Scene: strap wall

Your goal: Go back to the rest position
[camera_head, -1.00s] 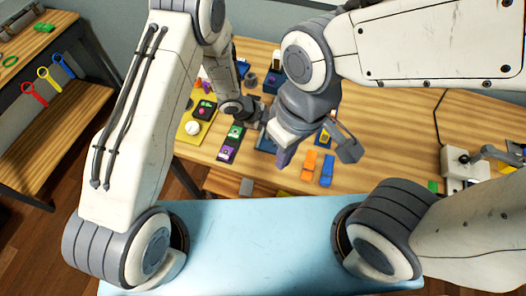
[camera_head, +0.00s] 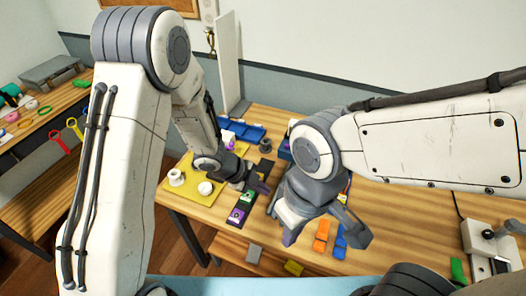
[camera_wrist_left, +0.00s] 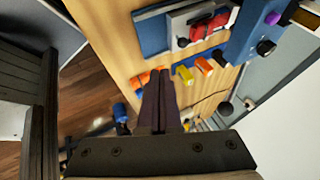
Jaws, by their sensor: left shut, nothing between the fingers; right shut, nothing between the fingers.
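My left gripper (camera_head: 260,184) is over the wooden table in the head view, close to a yellow mat and a purple-and-green block. In the left wrist view its two dark fingers (camera_wrist_left: 159,98) are together with nothing between them. My right gripper (camera_head: 290,236) is lower and to the right, over the front part of the table. Its fingers are shut and point down, and nothing shows in them. My right arm comes in from the right and hides part of the table.
The table (camera_head: 415,225) carries a yellow mat (camera_head: 183,194), a blue tray (camera_head: 242,131), orange (camera_head: 322,236) and blue (camera_head: 340,241) pieces, and a grey machine (camera_head: 490,240). A second bench (camera_head: 50,120) stands at left. A white upright panel (camera_head: 229,60) stands behind the table.

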